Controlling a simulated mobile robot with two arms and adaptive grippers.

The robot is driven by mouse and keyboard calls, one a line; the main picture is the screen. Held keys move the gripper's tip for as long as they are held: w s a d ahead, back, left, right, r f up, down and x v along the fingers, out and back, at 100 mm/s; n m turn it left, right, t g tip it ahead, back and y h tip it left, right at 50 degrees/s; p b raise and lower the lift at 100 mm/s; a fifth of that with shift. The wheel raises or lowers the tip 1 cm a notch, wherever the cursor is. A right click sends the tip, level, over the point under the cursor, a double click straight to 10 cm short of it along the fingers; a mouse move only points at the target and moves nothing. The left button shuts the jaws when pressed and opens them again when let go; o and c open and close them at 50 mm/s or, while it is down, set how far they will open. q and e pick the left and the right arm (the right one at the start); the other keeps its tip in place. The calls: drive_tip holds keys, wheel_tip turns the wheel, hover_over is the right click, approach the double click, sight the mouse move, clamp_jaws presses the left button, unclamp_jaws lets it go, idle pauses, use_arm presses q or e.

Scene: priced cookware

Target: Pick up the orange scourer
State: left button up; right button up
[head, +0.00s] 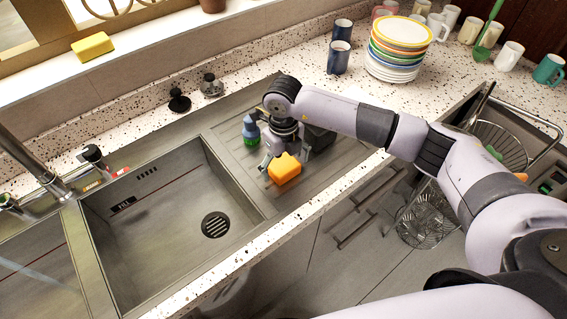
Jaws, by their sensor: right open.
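The orange scourer (284,168) lies on the grey drainboard to the right of the sink basin. My right gripper (281,163) reaches down over it from above and behind. One finger shows at the scourer's left side and the darker part of the gripper is behind and to its right. The jaws are open. The far side of the scourer is partly hidden by the gripper, and I cannot tell whether they touch. My left gripper does not show.
A blue and green bottle (250,131) stands close to the left of my right gripper. The sink basin (170,245) is empty at left. A yellow sponge (93,46) lies on the windowsill. Stacked plates (391,66) and dark mugs (339,58) stand on the speckled counter behind.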

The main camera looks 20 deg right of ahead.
drive_tip(key=shift+f, duration=0.25)
drive_tip(key=shift+c, duration=0.5)
drive_tip(key=c, duration=0.9)
